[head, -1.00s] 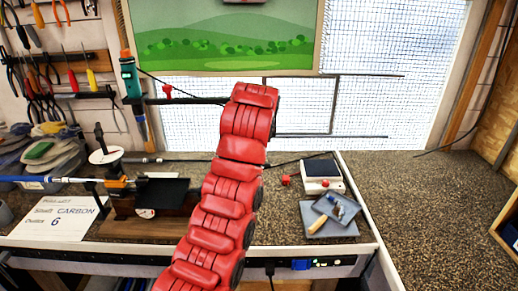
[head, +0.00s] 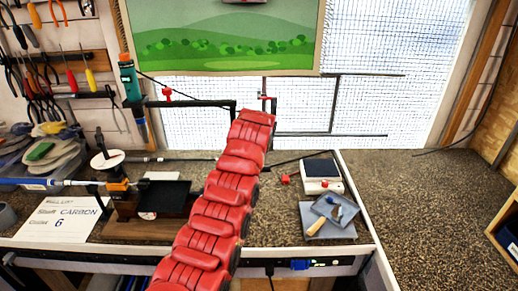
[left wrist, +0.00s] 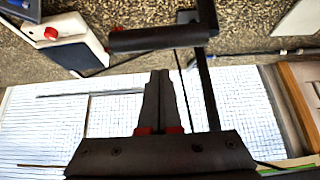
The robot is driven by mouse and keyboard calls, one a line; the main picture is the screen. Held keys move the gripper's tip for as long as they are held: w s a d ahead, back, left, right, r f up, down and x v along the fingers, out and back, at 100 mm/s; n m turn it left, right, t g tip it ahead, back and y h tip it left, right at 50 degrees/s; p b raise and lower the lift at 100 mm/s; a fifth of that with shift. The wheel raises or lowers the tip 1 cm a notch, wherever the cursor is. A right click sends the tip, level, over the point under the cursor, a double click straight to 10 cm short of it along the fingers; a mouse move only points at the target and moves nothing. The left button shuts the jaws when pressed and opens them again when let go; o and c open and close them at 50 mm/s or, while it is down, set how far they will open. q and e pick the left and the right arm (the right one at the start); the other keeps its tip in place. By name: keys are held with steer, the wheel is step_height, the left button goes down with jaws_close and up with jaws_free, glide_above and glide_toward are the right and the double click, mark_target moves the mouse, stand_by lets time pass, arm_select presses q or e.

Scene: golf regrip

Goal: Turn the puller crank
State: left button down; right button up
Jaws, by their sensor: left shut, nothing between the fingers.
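In the left wrist view, a black crank handle (left wrist: 158,39) with a round grip lies across the upper middle. Its flat dark arm (left wrist: 208,90) runs down from the grip's right end. My left gripper (left wrist: 160,76) is shut and empty, its tips just below the grip in the picture. I cannot tell whether they touch it. In the head view my red left arm rises from the bottom centre and hides its own gripper. I cannot clearly pick out the crank there. My right gripper is in neither view.
On the bench, a white scale (head: 319,186) and grey trays (head: 330,220) stand right of my arm. A white note (head: 55,218), a shaft (head: 40,183) and a wooden-based fixture (head: 145,230) lie to the left. Black rods (head: 332,105) cross the window.

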arm_select(q)
steer(key=shift+s+p, duration=1.05)
steer(key=shift+s, duration=0.9)
